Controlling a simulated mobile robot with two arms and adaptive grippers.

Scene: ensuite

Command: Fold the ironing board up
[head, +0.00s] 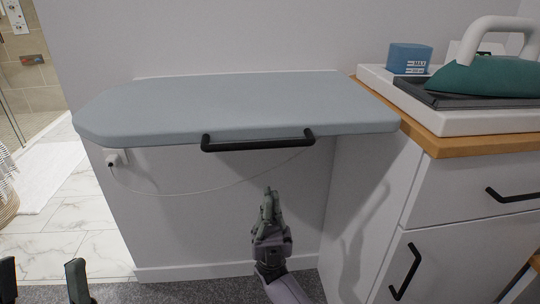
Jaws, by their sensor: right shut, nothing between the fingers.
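The ironing board (235,108) is a grey-blue padded panel standing out flat from the wall, with its rounded end to the left. A black bar handle (258,145) is fixed along its front edge. My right gripper (268,195) is below the handle and in front of the wall, pointing up. Its fingers are together with nothing between them, and it is apart from the board. My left gripper (42,272) shows only as two dark fingertips at the bottom left corner, spread apart and empty. The underside of the board is hidden.
A white cabinet (460,195) with a wooden top stands at the right, close to the board's right end. On it are a green iron (485,75) on a white base and a blue container (409,58). A thin cord (200,190) hangs under the board from a wall socket (115,158).

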